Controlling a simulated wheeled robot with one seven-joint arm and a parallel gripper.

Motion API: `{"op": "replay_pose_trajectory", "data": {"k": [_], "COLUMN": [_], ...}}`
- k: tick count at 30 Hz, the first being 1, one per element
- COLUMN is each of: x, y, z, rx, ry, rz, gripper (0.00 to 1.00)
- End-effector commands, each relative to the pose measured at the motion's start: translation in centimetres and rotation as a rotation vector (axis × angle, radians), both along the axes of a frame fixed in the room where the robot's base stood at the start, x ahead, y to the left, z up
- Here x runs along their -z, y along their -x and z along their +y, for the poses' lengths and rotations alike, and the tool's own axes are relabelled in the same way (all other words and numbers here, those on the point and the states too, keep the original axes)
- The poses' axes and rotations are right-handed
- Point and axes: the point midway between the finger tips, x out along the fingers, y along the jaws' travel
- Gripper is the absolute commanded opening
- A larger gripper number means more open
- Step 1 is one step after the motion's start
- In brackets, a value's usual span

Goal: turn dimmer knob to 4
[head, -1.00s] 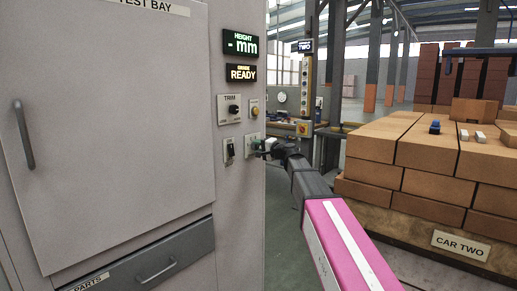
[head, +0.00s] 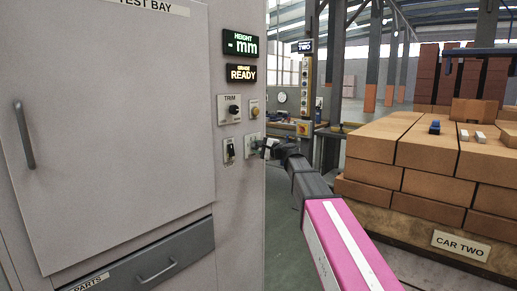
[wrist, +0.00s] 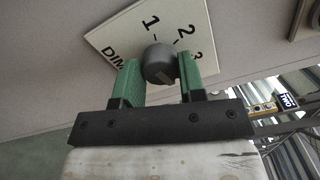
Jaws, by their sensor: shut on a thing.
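The dimmer knob (wrist: 159,63) is a round dark grey knob on a white plate (wrist: 205,30) in the wrist view. The plate carries the marks 1, 2, 3 and part of the word DIMMER; a 4 is not visible. My gripper (wrist: 158,75) has green fingers on both sides of the knob, shut on it. In the head view my gripper (head: 262,147) is at the lower right plate on the grey cabinet's panel and covers most of the knob. Where the knob's pointer stands cannot be told.
The panel also holds a TRIM knob (head: 234,110), a yellow button (head: 254,111), a black switch (head: 230,149), and the HEIGHT (head: 243,43) and READY (head: 241,73) displays. A brick stack (head: 430,165) stands to the right, with a floor gap between.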

Motion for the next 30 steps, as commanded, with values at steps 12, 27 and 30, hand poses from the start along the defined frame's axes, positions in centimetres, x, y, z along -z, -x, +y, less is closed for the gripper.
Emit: {"op": "replay_pose_trajectory", "data": {"k": [12, 27, 30], "x": [0.1, 0.1, 0.1], "y": [0.0, 2.5, 3.7], "z": [-0.1, -2.9, -4.5], "rx": [0.001, 0.002, 0.003], "ry": [0.0, 0.0, -0.001], "rz": [0.002, 0.0, 0.001], "gripper": [0.63, 0.63, 0.63]}}
